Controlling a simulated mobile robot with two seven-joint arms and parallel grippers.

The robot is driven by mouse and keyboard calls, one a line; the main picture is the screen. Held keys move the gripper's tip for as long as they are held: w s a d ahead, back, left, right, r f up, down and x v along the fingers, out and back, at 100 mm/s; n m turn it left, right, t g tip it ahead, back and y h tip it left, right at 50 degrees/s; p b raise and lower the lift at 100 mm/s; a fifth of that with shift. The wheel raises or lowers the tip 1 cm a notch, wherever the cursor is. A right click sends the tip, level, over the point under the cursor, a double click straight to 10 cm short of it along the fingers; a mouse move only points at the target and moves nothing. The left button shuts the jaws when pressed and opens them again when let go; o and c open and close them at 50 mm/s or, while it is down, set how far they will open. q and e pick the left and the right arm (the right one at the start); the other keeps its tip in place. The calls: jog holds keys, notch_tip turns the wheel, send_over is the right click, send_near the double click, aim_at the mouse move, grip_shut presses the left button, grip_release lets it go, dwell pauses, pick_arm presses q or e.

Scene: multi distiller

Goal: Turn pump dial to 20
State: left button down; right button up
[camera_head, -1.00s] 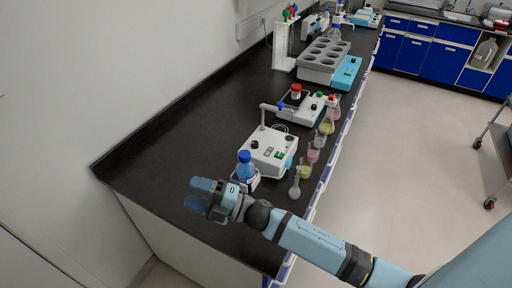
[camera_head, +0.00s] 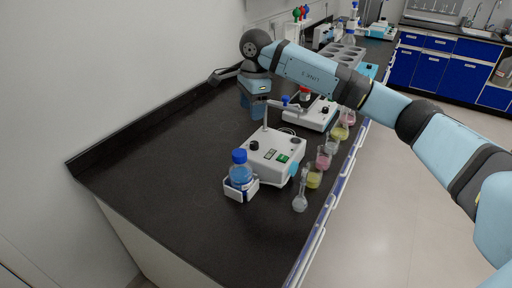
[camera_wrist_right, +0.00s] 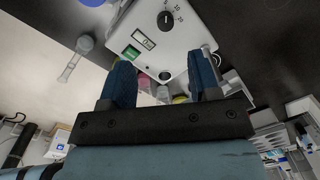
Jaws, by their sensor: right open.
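The white pump box (camera_head: 262,168) stands on the black bench. Its black dial (camera_head: 254,146) is on the top face, near a small display and a green switch (camera_head: 283,158). In the right wrist view the dial (camera_wrist_right: 165,20) is near the top edge with small numbers printed around it; its exact setting is too small to read. My right gripper (camera_head: 254,105) is open and empty, pointing down above the bench on the far side of the pump. In the right wrist view its blue fingers (camera_wrist_right: 161,78) are spread apart, clear of the dial. My left gripper is not in view.
A blue-capped bottle (camera_head: 241,172) sits in a holder at the pump's near side. Several flasks (camera_head: 313,178) line the bench's right edge. A second white device (camera_head: 312,114) stands behind, and a thin post rises by the pump. The bench's left part is clear.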

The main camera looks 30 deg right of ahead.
aim_at(254, 143)
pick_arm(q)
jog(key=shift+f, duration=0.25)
pick_arm(e)
jog(key=shift+h, duration=0.3)
jog(key=f, duration=0.4)
jog(key=d+f, duration=0.1)
jog(key=f, duration=0.3)
jog(key=w+f, duration=0.1)
jog(key=f, duration=0.4)
jog(key=shift+d, duration=0.15)
jog(key=c, duration=0.9)
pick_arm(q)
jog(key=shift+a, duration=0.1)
